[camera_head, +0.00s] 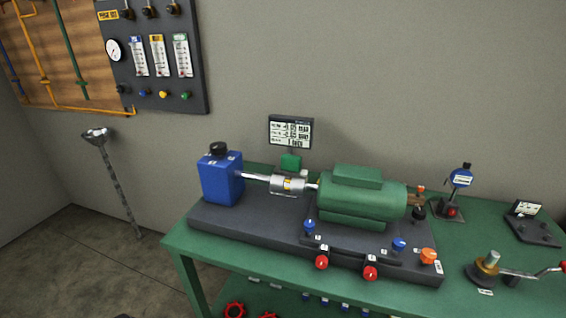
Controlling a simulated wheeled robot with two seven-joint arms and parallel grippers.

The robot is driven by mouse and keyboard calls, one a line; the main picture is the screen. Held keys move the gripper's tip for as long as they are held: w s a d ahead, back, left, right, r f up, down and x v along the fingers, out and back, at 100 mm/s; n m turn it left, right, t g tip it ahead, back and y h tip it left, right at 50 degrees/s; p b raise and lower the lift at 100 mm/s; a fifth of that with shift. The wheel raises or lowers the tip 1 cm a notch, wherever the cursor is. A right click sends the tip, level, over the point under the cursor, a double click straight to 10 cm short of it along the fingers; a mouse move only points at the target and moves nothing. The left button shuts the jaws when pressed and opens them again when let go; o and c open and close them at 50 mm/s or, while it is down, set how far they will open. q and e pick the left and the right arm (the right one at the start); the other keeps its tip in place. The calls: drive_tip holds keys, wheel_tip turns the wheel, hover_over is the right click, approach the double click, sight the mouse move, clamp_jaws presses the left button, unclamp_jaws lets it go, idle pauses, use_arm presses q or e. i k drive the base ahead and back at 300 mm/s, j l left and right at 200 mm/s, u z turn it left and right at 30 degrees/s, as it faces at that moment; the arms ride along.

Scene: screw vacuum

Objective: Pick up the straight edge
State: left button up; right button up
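I cannot pick out a straight edge with certainty in the head view. A green workbench (183,250) carries a dark base plate (262,234). On the plate, a blue block-shaped unit (221,181) and a green motor (361,197) stand in line, joined by a silver shaft and coupling (288,184). Neither of my grippers shows in this view.
A blue dial gauge on a stand (460,179), a small dark device (529,223) and a post with a red-knobbed handle (489,262) stand at the right. A display (290,131) rises behind. A funnel-topped pole (113,180) stands left. Floor (70,250) is open there.

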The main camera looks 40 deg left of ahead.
sight(290, 165)
drive_tip(key=u, duration=1.1)
drive_tip(key=z, duration=0.3)
